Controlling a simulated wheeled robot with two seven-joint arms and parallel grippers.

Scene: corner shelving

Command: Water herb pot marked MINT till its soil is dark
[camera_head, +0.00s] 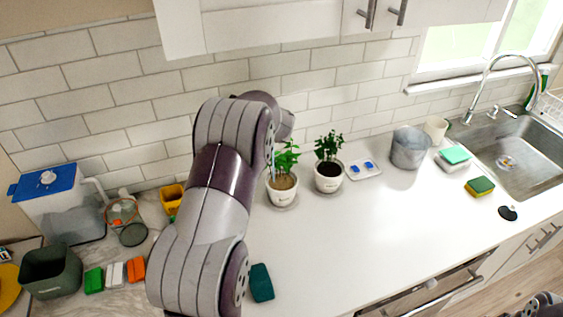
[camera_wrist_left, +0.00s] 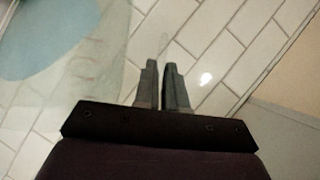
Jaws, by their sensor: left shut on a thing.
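Two white pots with small unreadable labels stand on saucers against the tiled wall. In the head view, the left pot (camera_head: 284,196) has pale brown, dry-looking soil (camera_head: 283,182); the right pot (camera_head: 327,184) has dark soil (camera_head: 329,169). I cannot read which is MINT. A thin light-blue streak, perhaps water, shows above the left pot's soil. My left gripper (camera_wrist_left: 161,66) is nearly closed in the left wrist view, beside a see-through vessel (camera_wrist_left: 100,75) with a blue patch, seemingly its water. My arm hides this gripper in the head view. My right gripper is out of view.
A blue-lidded clear container (camera_head: 62,212), dark green bin (camera_head: 51,270) and yellow container (camera_head: 172,199) stand left. A grey bucket (camera_head: 408,149), sponges (camera_head: 480,187) and the sink (camera_head: 515,150) are right. The middle counter (camera_head: 370,225) is clear.

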